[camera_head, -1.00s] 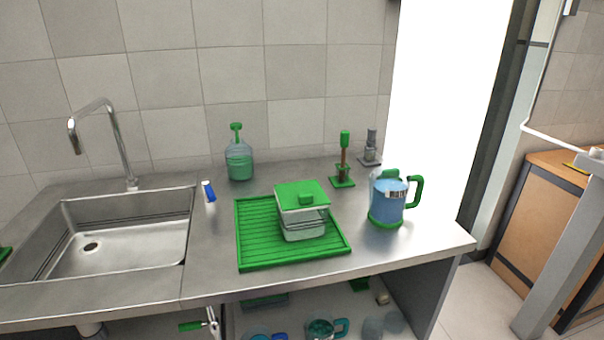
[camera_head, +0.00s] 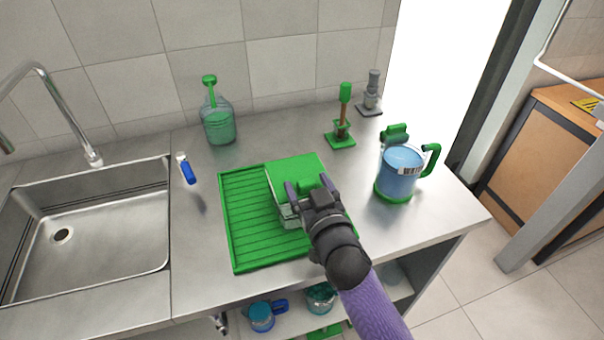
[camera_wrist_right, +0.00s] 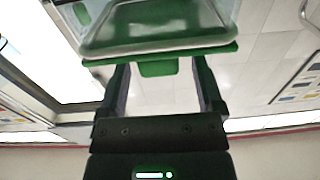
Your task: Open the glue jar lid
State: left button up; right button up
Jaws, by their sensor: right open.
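A clear, boxy container (camera_head: 286,216) with a flat green lid (camera_head: 288,168) stands on a green ribbed tray (camera_head: 245,238); I take it as the glue jar. The lid lies flat on top. My right gripper (camera_head: 309,184) is over the lid from the front right, its fingers apart. In the right wrist view the lid's green knob (camera_wrist_right: 158,68) sits between the two open fingers, with the lid edge (camera_wrist_right: 165,54) across their tips. The fingers do not look closed on the knob. My gripper hides part of the lid and container. My left gripper is not in view.
A blue-filled jug (camera_head: 401,172) with a green handle stands right of the tray. A green-topped bottle (camera_head: 217,122) and two upright tools stand behind. A sink (camera_head: 90,235) is at left, with a small blue item (camera_head: 187,170) beside it.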

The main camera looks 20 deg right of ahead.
aim_at(299, 172)
jog(key=shift+w, duration=1.55)
grip_shut()
